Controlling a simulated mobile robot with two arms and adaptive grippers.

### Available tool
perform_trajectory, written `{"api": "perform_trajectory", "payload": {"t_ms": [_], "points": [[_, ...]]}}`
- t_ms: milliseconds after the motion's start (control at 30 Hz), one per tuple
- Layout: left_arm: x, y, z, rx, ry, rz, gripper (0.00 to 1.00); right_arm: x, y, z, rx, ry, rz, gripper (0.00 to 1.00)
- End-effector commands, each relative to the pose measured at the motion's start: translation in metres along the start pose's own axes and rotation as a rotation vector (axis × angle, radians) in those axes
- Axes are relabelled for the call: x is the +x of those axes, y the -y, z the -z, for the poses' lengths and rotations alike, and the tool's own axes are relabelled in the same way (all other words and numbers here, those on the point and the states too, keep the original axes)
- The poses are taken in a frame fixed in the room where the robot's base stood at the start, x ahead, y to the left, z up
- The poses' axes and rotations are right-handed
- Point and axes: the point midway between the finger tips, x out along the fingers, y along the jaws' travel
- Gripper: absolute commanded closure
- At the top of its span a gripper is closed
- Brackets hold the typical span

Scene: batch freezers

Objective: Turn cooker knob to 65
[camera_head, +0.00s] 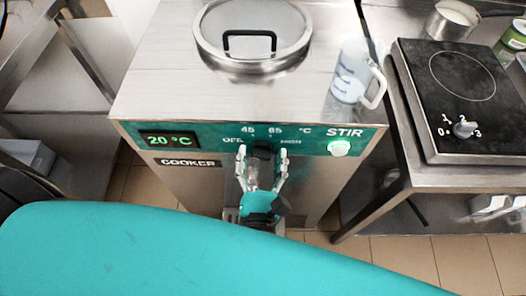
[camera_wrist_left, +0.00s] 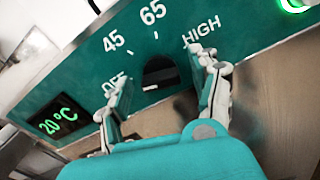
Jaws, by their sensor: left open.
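The cooker knob (camera_head: 262,152) is a dark knob on the cooker's green front panel (camera_head: 210,140), under the marks OFF, 45, 65 and a last mark that reads HIGH in the left wrist view. The display reads 20 °C. My left gripper (camera_head: 262,155) is open, with one finger on each side of the knob. In the left wrist view the knob (camera_wrist_left: 160,74) sits between the open fingertips of my left gripper (camera_wrist_left: 160,75); I cannot tell whether they touch it. My right gripper is not in view.
A lidded pot (camera_head: 253,35) is set in the cooker top. A clear measuring jug (camera_head: 351,75) stands at the top's right edge. The green STIR button (camera_head: 340,148) is right of the knob. A black hotplate (camera_head: 462,95) with its own knob stands on the right table.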

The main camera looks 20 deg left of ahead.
Motion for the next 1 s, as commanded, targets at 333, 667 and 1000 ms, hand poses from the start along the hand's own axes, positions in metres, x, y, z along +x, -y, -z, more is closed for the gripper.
{"api": "perform_trajectory", "payload": {"t_ms": [333,667,1000], "points": [[0.000,0.000,0.000,0.000,0.000,0.000,0.72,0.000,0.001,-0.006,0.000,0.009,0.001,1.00],[0.000,0.000,-0.001,0.009,0.000,0.000,0.92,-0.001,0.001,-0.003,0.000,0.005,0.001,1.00],[0.000,0.000,-0.003,0.155,-0.001,-0.002,0.92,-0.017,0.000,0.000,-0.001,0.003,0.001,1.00]]}}
